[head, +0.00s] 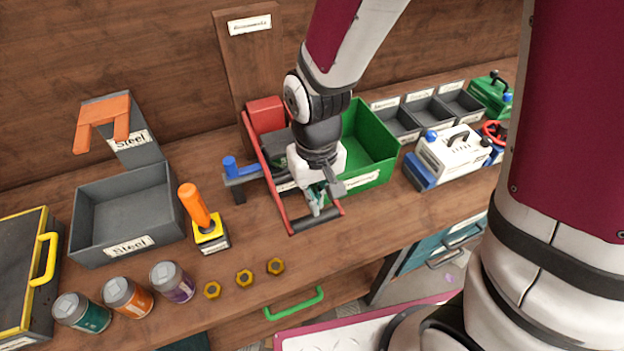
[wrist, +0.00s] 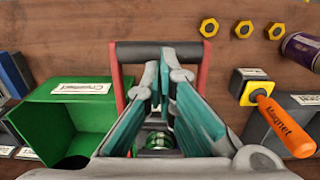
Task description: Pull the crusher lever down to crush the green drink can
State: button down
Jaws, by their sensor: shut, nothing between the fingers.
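The crusher has a red block (head: 266,114) at the back and a lever with two red arms and a dark handle bar (head: 318,221). The lever slopes forward, its bar low over the bench; the bar also shows in the wrist view (wrist: 160,52). My gripper (head: 318,204) is shut and empty, pointing down between the red arms just behind the bar. In the wrist view its teal fingers (wrist: 165,76) reach toward the bar; contact is unclear. Part of the green can (wrist: 158,141) shows below the fingers. Its shape is mostly hidden, and my gripper hides it in the head view.
A green bin (head: 378,148) stands close right of the crusher. A grey bracket with a blue knob (head: 230,166) is at its left. An orange-handled magnet (head: 196,207), a grey steel bin (head: 125,205), several cans and brass nuts (head: 244,278) lie farther left and front.

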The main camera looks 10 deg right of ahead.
jog(key=shift+s+f, duration=0.1)
jog(key=shift+f, duration=0.5)
jog(key=shift+w+f+b, duration=0.2)
jog(key=shift+f+b, duration=0.4)
jog(key=shift+f, duration=0.35)
jog(key=shift+w+f+b, duration=0.15)
jog(key=shift+f+b, duration=0.45)
jog(key=shift+f, duration=0.3)
notch_tip(320, 180, up, 5)
jog(key=p, duration=0.3)
jog(key=shift+s+p, duration=0.15)
jog(key=shift+p, duration=0.15)
notch_tip(320, 180, up, 2)
jog(key=shift+p, duration=0.6)
jog(key=shift+r, duration=0.1)
